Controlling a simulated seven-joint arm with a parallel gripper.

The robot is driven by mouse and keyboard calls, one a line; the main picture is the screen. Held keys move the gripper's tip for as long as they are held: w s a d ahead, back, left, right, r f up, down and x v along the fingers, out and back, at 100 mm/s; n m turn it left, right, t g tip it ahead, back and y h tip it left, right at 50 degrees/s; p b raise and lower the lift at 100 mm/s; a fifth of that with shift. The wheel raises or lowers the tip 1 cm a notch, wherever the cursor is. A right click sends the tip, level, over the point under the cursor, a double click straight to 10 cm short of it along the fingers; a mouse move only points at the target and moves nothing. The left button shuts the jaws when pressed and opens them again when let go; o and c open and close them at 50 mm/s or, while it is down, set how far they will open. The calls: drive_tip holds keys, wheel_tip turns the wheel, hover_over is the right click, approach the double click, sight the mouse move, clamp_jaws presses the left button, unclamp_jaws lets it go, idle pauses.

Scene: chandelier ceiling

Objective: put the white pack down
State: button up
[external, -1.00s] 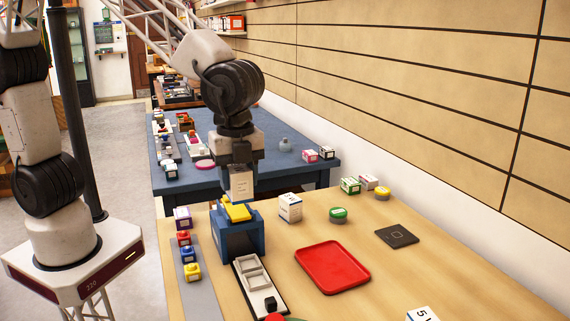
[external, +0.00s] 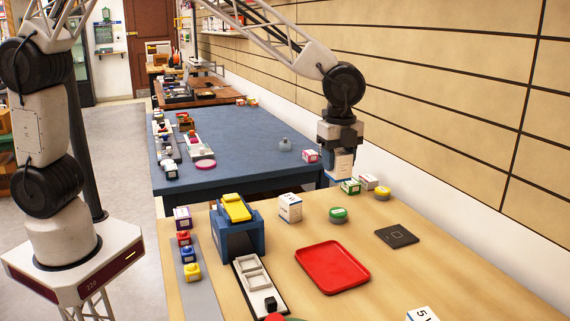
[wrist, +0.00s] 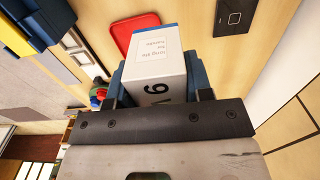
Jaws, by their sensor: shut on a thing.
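A white pack (external: 341,166) is held in my gripper (external: 340,151), above the far edge of the wooden table, behind the small green-and-white box. In the wrist view the white pack (wrist: 155,68) has a blue edge, a printed label and a large dark digit. My gripper (wrist: 158,78) is shut on it, with a blue finger on each side. In the external view its lower end is partly hidden behind the boxes; I cannot tell its exact height over the table.
Near the pack are a green-and-white box (external: 350,187), a pinkish box (external: 368,182) and a yellow tin (external: 382,194). Another white box (external: 290,207), a green tin (external: 338,214), a red tray (external: 325,265), a dark square pad (external: 397,236) and a blue stand (external: 238,240) stand on the table.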

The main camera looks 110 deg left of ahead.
drive_tip(key=shift+w+a+f, duration=0.15)
drive_tip(key=shift+w+a, duration=0.2)
drive_tip(key=shift+a, duration=0.35)
wheel_tip(320, 180, down, 11)
drive_tip(key=shift+d, duration=0.2)
hover_over(397, 234)
drive_tip(key=shift+d+f, duration=0.1)
drive_tip(key=shift+f, duration=0.6)
drive_tip(key=shift+f, duration=1.75)
drive_tip(key=shift+f, duration=0.15)
